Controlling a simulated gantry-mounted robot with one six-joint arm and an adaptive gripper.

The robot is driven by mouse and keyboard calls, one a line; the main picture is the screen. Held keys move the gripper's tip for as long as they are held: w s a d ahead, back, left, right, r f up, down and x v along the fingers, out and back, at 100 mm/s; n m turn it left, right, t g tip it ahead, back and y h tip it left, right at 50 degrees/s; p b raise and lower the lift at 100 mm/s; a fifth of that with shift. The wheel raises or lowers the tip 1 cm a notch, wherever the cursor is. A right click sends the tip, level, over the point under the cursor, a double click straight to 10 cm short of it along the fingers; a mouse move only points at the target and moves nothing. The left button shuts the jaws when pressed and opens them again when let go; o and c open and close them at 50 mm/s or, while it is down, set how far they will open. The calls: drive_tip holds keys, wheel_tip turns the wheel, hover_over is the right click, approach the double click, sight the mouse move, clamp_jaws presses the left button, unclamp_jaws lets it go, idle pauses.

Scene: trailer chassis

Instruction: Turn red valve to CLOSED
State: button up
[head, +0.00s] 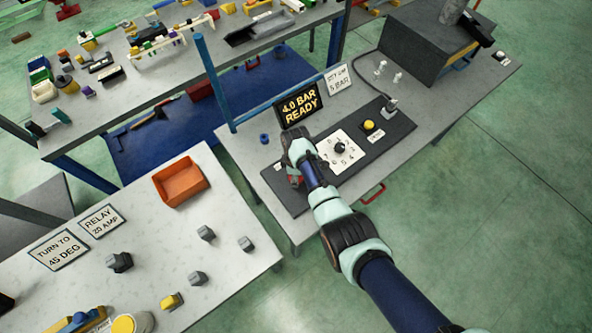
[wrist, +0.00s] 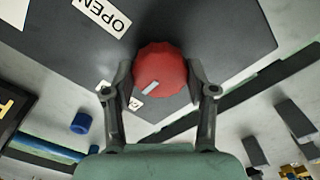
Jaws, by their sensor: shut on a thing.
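The red valve (wrist: 160,66) is a round, ridged knob with a pale pointer mark, on a dark panel (wrist: 235,30) in the wrist view. An OPEN label (wrist: 101,15) lies up and left of it. A second white label (wrist: 135,103) is mostly hidden below the knob by a finger. My gripper (wrist: 160,85) has one finger on each side of the valve and is shut on it. The pointer mark slants toward the lower left, on the side of the partly hidden label. In the head view only a bit of red (head: 295,180) shows beside my gripper (head: 293,172).
The panel also carries a white numbered dial (head: 326,147) with a black knob and a yellow button (head: 369,125). A sign (head: 299,104) behind reads 4.0 BAR READY. A blue cap (head: 264,138) stands left of the panel. An orange bin (head: 181,181) sits on the neighbouring table.

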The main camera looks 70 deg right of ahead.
drive_tip(key=o, duration=1.2)
drive_tip(key=shift+c, duration=0.2)
drive_tip(key=shift+r, duration=0.1)
wheel_tip(320, 180, up, 12)
